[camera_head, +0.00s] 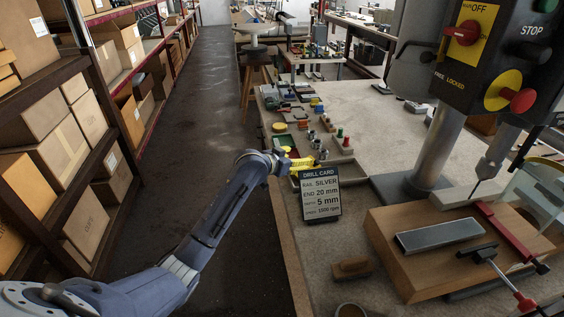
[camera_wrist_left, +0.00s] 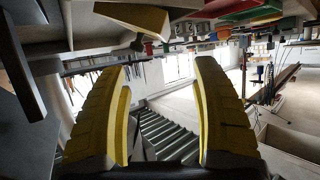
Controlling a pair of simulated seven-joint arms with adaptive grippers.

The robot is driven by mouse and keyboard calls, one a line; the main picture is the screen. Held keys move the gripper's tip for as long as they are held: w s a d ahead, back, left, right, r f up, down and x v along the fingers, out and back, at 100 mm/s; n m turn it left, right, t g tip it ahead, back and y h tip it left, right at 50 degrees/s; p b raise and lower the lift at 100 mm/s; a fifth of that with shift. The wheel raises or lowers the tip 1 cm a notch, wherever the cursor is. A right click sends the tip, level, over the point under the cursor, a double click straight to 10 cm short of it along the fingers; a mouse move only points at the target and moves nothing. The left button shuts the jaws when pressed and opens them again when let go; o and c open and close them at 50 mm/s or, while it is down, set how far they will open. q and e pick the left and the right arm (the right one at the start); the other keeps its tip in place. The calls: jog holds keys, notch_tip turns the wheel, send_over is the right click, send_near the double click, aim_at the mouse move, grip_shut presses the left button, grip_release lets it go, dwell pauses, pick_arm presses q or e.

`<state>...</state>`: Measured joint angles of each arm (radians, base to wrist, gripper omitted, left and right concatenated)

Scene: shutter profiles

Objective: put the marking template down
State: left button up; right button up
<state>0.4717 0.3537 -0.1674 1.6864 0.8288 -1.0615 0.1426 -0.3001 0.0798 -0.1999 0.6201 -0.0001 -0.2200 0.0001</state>
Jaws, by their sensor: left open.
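My left gripper (camera_head: 303,163) reaches in from the left to the bench's left edge, just behind the drill card (camera_head: 320,193). Its two yellow fingers (camera_wrist_left: 160,110) are spread apart in the left wrist view, with nothing held between them. A pale yellow piece (camera_wrist_left: 135,16) shows beyond the fingertips at the top of that view; I cannot tell whether it is the marking template. No other thing is clearly the template. My right gripper is not in view.
The bench (camera_head: 350,100) carries small trays and coloured parts beyond my left gripper. A wooden block (camera_head: 400,268) with a grey metal bar (camera_head: 440,235) and a red-handled clamp (camera_head: 525,302) stands at right, under a drill press (camera_head: 447,140). Shelves of boxes (camera_head: 60,150) line the left.

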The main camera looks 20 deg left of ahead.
pick_arm(q)
jog(key=v, duration=0.8)
jog(key=shift+s, duration=0.1)
